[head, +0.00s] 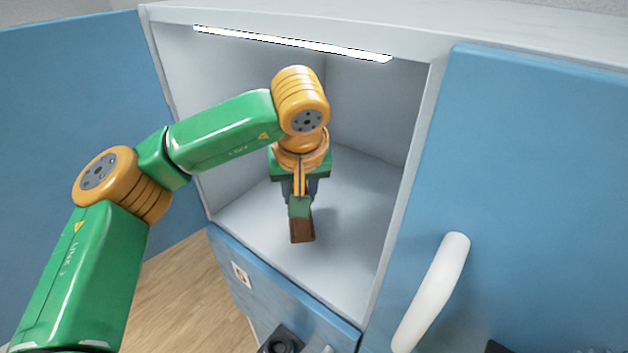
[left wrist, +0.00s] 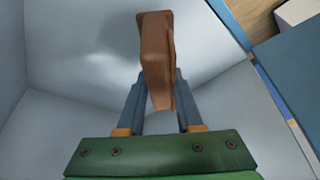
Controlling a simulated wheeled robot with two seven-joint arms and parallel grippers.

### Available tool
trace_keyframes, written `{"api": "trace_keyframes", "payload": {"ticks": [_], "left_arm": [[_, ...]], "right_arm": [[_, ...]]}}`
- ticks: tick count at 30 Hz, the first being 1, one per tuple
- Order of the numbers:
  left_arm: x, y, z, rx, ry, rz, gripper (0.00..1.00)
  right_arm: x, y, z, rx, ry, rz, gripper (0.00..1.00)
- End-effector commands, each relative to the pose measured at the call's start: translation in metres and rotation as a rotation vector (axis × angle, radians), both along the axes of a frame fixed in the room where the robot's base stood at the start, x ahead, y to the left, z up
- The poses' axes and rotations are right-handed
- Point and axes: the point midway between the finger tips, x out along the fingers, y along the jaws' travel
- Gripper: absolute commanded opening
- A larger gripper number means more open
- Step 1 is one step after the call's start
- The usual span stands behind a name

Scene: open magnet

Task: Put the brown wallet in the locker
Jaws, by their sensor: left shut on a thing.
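The brown wallet (head: 302,228) is held by my left gripper (head: 300,205) inside the open locker (head: 350,205), above its grey floor. In the left wrist view the wallet (left wrist: 157,60) stands between the two dark fingers of the gripper (left wrist: 158,92), which is shut on it. Whether the wallet touches the locker floor I cannot tell. My left arm reaches in through the open front from the left. My right gripper is not in view.
The blue locker door (head: 80,130) stands open at the left. A closed blue door (head: 530,190) with a white handle (head: 432,290) is at the right. A light strip (head: 290,43) runs along the compartment's top. The floor around the wallet is clear.

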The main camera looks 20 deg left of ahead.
Motion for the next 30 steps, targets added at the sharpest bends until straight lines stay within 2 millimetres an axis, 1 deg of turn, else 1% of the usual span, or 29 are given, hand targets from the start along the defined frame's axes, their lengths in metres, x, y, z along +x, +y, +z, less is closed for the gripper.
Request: {"api": "trace_keyframes", "payload": {"ticks": [1,3,5,6,9,12,21,22,25,30], "left_arm": [[0.011,-0.005,0.009,0.001,0.004,0.002,0.0],[0.023,-0.009,0.006,0.0,0.003,0.001,0.0],[0.03,-0.011,0.003,0.001,0.002,0.002,0.0],[0.031,-0.011,-0.001,0.002,0.003,0.0,0.0],[0.032,-0.011,-0.021,0.003,0.005,0.0,0.0],[0.032,-0.011,-0.033,0.001,0.001,-0.001,0.0],[0.032,-0.011,-0.039,0.0,-0.001,0.001,0.0],[0.032,-0.011,-0.039,0.0,-0.001,0.001,0.37],[0.032,-0.011,-0.038,0.0,-0.001,0.002,0.64],[0.032,-0.011,-0.037,-0.001,0.0,0.002,0.65]], "right_arm": [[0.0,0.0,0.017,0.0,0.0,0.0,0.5],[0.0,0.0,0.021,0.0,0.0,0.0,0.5],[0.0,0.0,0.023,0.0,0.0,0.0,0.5],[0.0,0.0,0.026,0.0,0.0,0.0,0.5],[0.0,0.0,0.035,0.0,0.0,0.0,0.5],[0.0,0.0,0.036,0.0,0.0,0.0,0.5],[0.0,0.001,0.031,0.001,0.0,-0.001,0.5],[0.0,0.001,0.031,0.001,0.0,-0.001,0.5],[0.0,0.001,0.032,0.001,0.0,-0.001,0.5],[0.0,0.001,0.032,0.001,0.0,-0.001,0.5]]}}
